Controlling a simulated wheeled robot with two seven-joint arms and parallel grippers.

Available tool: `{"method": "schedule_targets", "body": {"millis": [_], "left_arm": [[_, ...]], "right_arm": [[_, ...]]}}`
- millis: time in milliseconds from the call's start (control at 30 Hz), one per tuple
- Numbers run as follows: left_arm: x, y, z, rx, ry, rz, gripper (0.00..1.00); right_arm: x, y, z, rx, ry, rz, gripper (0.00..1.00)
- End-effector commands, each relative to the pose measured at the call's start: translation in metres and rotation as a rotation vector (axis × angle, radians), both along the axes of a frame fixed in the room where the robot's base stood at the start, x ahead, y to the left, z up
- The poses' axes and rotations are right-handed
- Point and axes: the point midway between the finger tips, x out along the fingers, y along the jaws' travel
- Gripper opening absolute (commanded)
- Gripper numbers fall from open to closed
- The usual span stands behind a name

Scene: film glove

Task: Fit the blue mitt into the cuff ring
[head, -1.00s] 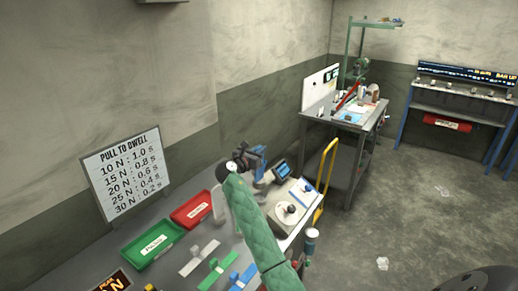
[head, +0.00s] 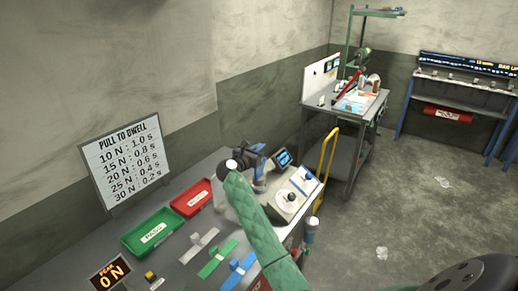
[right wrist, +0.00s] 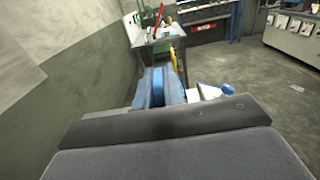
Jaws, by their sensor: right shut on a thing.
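My right arm, in a green quilted sleeve, reaches over the bench in the head view, and its gripper (head: 262,162) is above the bench's far part. In the right wrist view the jaws are shut on a blue thing (right wrist: 158,87), which looks like the blue mitt; its shape is mostly hidden. A white box (head: 283,205) with a round pale disc and dark knob (head: 291,197) stands just right of the gripper. I cannot tell which part is the cuff ring. My left gripper is not in view.
Green tray (head: 152,233) and red tray (head: 192,198) lie along the wall side. A yellow rail (head: 327,160) rises past the bench's right edge.

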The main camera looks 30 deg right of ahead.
Motion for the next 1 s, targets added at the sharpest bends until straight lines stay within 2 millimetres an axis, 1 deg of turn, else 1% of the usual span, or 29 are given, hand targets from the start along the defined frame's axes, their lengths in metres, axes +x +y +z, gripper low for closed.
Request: {"method": "schedule_targets", "body": {"millis": [267, 633, 1000], "left_arm": [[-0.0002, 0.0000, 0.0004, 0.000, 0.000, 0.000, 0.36], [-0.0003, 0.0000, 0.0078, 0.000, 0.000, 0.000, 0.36], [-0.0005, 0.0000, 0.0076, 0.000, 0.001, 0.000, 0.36]], "right_arm": [[-0.0001, -0.0001, 0.0005, 0.000, 0.000, 0.000, 0.00], [-0.0005, 0.0001, 0.0012, 0.000, 0.000, 0.000, 0.00], [-0.0004, 0.0003, 0.0002, 0.000, 0.000, 0.000, 0.00]]}}
